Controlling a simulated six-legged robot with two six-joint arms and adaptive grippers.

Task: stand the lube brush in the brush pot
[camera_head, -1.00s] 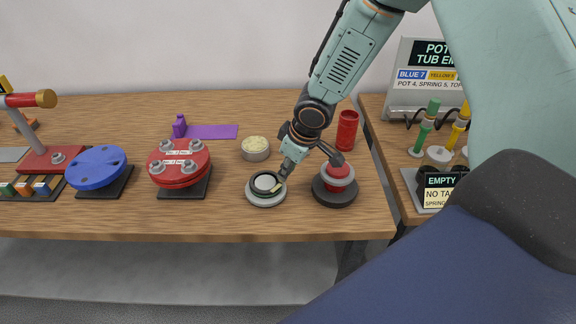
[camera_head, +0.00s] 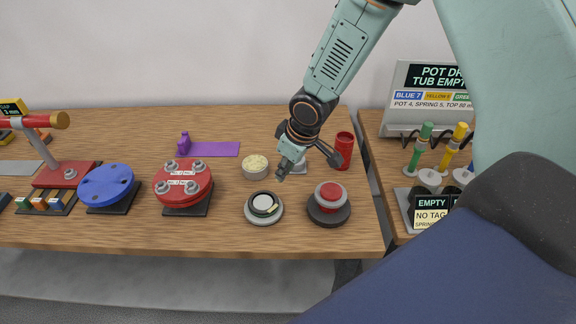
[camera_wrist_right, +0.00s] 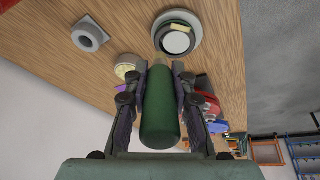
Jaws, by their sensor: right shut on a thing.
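The lube brush (camera_wrist_right: 160,108), with a thick dark green handle, is held between the fingers of my right gripper (camera_wrist_right: 160,88) in the wrist view. Its far end is mostly hidden behind the handle. In the head view my right gripper (camera_head: 283,172) is above the table, behind the round grey disc and right of the tub; the brush is hard to make out there. A red open-topped cup (camera_head: 344,152), which looks like the brush pot, stands upright just right of the gripper. Nothing shows standing in it. My left gripper is out of view.
A grey disc with a dark green ring (camera_head: 263,207), a tub of pale grease (camera_head: 255,167) and a red-topped black knob (camera_head: 329,204) are nearby. A small grey holed block (camera_wrist_right: 90,34) is partly behind the gripper. Red (camera_head: 182,184) and blue (camera_head: 107,186) flanges sit left.

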